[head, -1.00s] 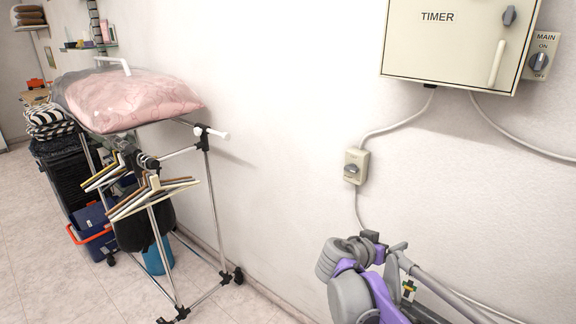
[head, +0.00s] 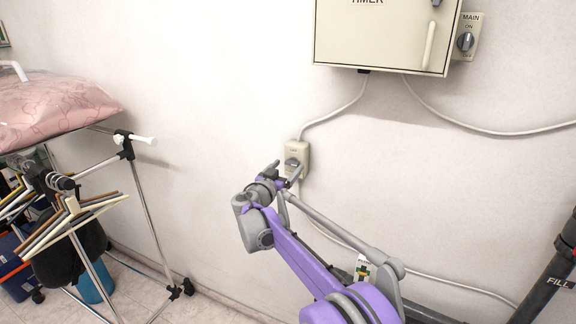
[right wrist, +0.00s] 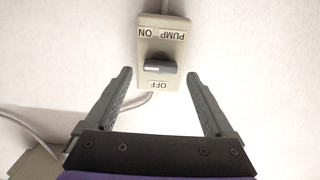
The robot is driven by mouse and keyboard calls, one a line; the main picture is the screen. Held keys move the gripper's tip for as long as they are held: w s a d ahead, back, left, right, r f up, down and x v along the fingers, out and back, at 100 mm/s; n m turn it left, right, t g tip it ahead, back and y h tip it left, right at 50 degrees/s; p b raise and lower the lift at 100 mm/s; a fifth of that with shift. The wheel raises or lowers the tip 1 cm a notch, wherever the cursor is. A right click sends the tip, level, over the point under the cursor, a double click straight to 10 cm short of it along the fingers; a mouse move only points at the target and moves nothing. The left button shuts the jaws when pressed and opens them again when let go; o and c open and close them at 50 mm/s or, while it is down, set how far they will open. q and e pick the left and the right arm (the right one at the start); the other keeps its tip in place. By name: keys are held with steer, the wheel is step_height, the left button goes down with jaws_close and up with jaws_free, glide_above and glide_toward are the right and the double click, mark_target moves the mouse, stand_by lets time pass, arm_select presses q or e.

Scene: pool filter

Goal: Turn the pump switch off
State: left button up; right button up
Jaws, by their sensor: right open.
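The pump switch (head: 302,150) is a small beige wall box below the timer cabinet, partly hidden by my gripper in the head view. In the right wrist view the pump switch (right wrist: 152,84) appears upside down, with PUMP, ON and OFF labels and a dark grey knob (right wrist: 160,67) lying across its middle. My right gripper (head: 284,168) is raised in front of the switch in the head view. In the right wrist view its open fingers (right wrist: 158,74) stand on either side of the box's OFF end, with nothing between them gripped. My left gripper is not in view.
The timer cabinet (head: 385,35) hangs above, with a MAIN switch (head: 465,40) at its right side. Grey cables run along the wall. A clothes rack (head: 140,200) with hangers stands at left. A dark pipe marked FILL (head: 550,275) is at lower right.

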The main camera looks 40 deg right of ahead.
steer(key=shift+x, duration=0.9)
steer(key=shift+c, duration=0.3)
steer(key=c, duration=1.3)
